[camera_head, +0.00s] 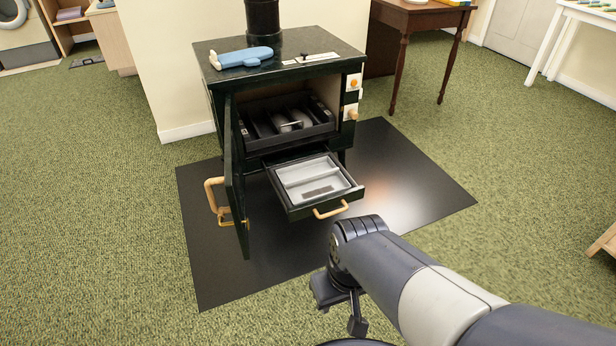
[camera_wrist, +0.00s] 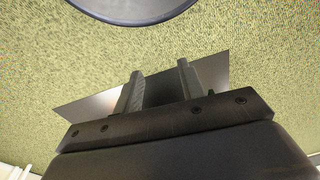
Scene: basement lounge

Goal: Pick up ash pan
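The ash pan (camera_head: 300,171) looks like a pale grey metal tray with a divider. It sits inside the pulled-out lower drawer (camera_head: 297,210) of a dark green stove (camera_head: 213,75). The drawer has a tan handle (camera_head: 330,209) at its front. My gripper (camera_head: 340,316) is in front of the drawer and to its lower right, apart from it, pointing down over the floor. In the wrist view its two fingers (camera_wrist: 157,75) stand apart with nothing between them. The ash pan does not show in the wrist view.
The stove door (camera_head: 236,190) hangs open left of the drawer, with a tan handle. A black floor plate (camera_head: 410,180) lies under the stove. A blue-and-white object (camera_head: 241,57) lies on the stove top. A brown table (camera_head: 415,18) stands behind right.

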